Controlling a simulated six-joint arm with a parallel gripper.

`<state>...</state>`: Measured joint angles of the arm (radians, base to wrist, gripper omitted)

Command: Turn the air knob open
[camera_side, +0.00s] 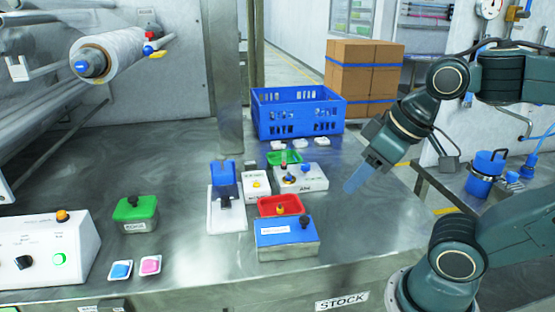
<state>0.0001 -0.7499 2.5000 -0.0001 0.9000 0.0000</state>
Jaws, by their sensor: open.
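A small white box (315,182) with a dark label on its front, too blurred to read for certain, stands right of the middle of the steel table. A small dark knob (288,179) sits on its top left, with small red and yellow parts beside it. I cannot tell which way the knob is turned. My gripper (355,181) with pale blue fingers is to the right of this box, above the table and apart from it. It is open and nothing shows in it.
A blue crate (296,112) stands behind. A control box (42,248) is at left. The table's right part is clear.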

